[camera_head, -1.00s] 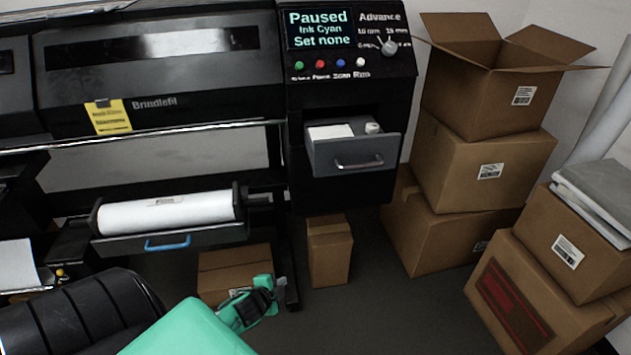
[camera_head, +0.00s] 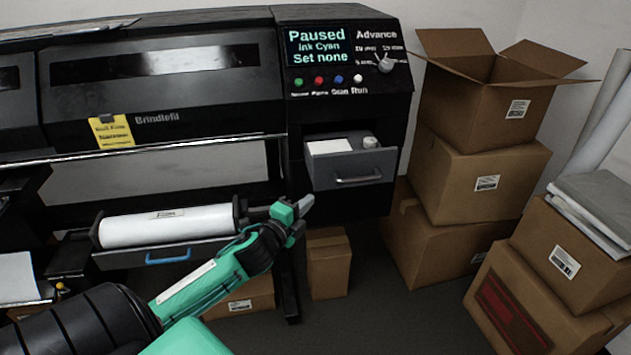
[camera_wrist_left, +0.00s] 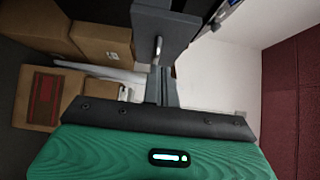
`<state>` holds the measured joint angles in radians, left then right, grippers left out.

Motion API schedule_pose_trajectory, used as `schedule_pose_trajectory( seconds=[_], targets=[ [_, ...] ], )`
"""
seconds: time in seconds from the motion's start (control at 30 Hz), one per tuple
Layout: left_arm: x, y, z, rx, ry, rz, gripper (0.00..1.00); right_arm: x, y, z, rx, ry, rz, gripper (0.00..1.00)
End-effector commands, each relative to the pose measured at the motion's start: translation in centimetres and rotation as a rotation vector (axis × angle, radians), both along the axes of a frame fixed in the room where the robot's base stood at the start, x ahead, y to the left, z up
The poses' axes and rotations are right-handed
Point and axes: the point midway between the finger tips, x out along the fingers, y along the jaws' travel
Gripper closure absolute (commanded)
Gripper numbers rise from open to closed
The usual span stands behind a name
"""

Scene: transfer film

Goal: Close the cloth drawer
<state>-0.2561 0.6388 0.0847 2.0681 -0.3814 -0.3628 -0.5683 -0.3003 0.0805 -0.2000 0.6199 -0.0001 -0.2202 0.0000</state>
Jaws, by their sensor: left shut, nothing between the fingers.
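The cloth drawer (camera_head: 352,181) is a grey drawer with a silver bar handle, pulled out of the printer's right-hand column below the control panel. A white cloth stack (camera_head: 329,147) and a small round container (camera_head: 369,142) show inside it. My left gripper (camera_head: 306,203) is shut and empty, left of the drawer and a little below its front, apart from it in the head view. In the left wrist view the grey drawer (camera_wrist_left: 165,22) and its handle show beyond the gripper's fingers (camera_wrist_left: 160,85). My right gripper is not in view.
A white film roll (camera_head: 168,226) sits in a holder above a tray with a blue handle (camera_head: 167,255), near my left forearm. Stacked cardboard boxes (camera_head: 480,180) stand close on the drawer's right. A small box (camera_head: 328,268) stands on the floor below.

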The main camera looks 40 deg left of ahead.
Motion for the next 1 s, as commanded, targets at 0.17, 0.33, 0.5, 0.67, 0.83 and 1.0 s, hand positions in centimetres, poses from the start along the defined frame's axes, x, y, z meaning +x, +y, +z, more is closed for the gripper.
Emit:
schedule_pose_trajectory(
  seconds=[0.17,0.33,0.5,0.67,0.83,1.0],
  targets=[
    [2.8,0.2,0.3,-0.001,-0.001,0.000,1.00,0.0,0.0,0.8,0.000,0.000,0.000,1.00],
    [5.3,0.4,0.2,-0.002,-0.001,0.001,1.00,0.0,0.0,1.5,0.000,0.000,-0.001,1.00],
    [7.1,2.0,0.3,0.000,0.001,0.001,1.00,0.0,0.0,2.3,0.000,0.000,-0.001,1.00],
    [8.1,3.1,0.1,-0.001,0.002,0.000,1.00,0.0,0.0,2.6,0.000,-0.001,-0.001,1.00],
    [8.4,3.5,-0.1,-0.002,0.002,0.000,1.00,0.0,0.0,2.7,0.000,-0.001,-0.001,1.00],
    [8.4,3.5,-0.1,-0.002,0.002,-0.001,1.00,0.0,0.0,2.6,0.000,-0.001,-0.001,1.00]
  ],
)
